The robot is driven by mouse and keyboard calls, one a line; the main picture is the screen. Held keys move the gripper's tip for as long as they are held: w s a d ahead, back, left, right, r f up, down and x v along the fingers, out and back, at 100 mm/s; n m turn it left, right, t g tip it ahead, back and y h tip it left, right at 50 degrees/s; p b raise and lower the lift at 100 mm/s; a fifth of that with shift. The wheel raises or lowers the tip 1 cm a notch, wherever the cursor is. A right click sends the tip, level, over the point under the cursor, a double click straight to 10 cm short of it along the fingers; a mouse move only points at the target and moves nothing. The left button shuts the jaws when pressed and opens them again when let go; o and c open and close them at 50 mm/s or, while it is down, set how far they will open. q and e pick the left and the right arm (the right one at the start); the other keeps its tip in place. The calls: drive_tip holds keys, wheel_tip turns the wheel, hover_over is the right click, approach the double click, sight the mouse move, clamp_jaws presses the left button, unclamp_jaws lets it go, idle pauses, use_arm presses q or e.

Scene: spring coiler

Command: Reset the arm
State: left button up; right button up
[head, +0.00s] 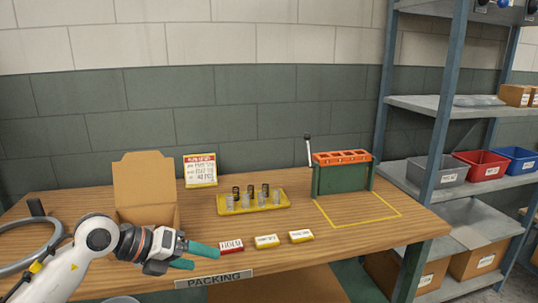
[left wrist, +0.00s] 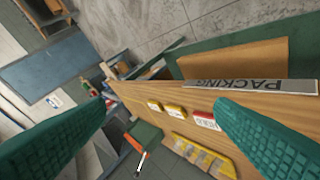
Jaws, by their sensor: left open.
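My left arm (head: 95,235) reaches in from the lower left over the front of the wooden table. Its gripper (head: 194,256) has two green fingers spread apart with nothing between them, near the table's front edge by the PACKING label. In the left wrist view the same gripper (left wrist: 160,108) shows one finger on each side, wide apart. A green machine with an orange slotted top (head: 343,172) stands at the table's right. A pale lever with a dark knob (head: 308,150) stands nearly upright at its left side, well away from my gripper. My right gripper is not visible.
A yellow tray (head: 282,205) holds dark springs and clear cylinders. A red label block (head: 231,246) and two yellow ones (head: 266,241) lie along the front edge. An open cardboard box (head: 147,185) is behind my arm. A shelf with bins (head: 485,165) stands right.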

use_arm(q)
drive_tip(key=s+d+r+n+t+h, duration=0.5)
drive_tip(key=d+r+n+t+h, duration=0.15)
drive_tip(key=n+t+h, duration=0.25)
drive_tip(key=s+a+f+n+y, duration=0.2)
drive_tip(key=a+f+n+y, duration=0.5)
drive_tip(key=f+n+y, duration=0.4)
drive_tip(key=s+a+f+n+y, duration=0.2)
drive_tip(key=a+f+n+y, duration=0.6)
drive_tip(key=n, duration=0.5)
drive_tip(key=s+d+f+n+g, duration=0.1)
drive_tip(key=s+d+f+g, duration=0.1)
drive_tip(key=s+f+g, duration=0.65)
drive_tip(key=s+d+f+n+g, duration=0.15)
drive_tip(key=s+f, duration=0.45)
drive_tip(key=s, duration=0.7)
wheel_tip(320, 180, down, 24)
drive_tip(key=s+g+p, duration=0.2)
drive_tip(key=p, duration=0.1)
drive_tip(key=s+a+f+g+p, duration=0.1)
drive_tip(key=s+a+f+p, duration=0.1)
drive_tip(key=s+f, duration=1)
drive_tip(key=s+a, duration=0.1)
drive_tip(key=s, duration=0.2)
drive_tip(key=shift+h, duration=0.3)
